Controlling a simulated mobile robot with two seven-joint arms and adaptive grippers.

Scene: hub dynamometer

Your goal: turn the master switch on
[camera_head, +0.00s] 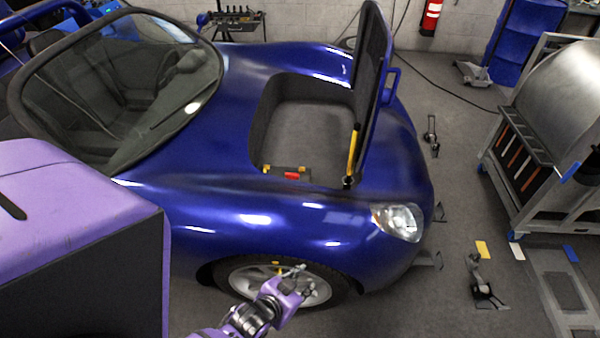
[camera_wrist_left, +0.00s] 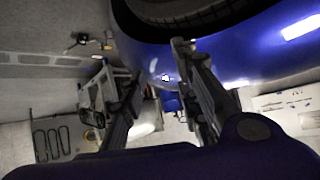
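A small red part (camera_head: 292,175), which may be the master switch, sits beside yellow and black parts at the near edge of the blue car's open front compartment (camera_head: 310,115). It is too small to tell its position. My left gripper (camera_head: 306,279) is in front of the car's front wheel, at the near side of the body, well apart from the red part. In the left wrist view the fingers of my left gripper (camera_wrist_left: 157,62) are spread with nothing between them. The red part does not show there. My right gripper is not in view.
The raised lid (camera_head: 371,85) stands at the compartment's right side, with a yellow strut (camera_head: 352,150) near its lower end. The blue fender (camera_head: 270,222) lies between my left gripper and the compartment. A metal drum rig (camera_head: 550,110) stands at the right. Floor beyond the headlight (camera_head: 399,221) holds small stands.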

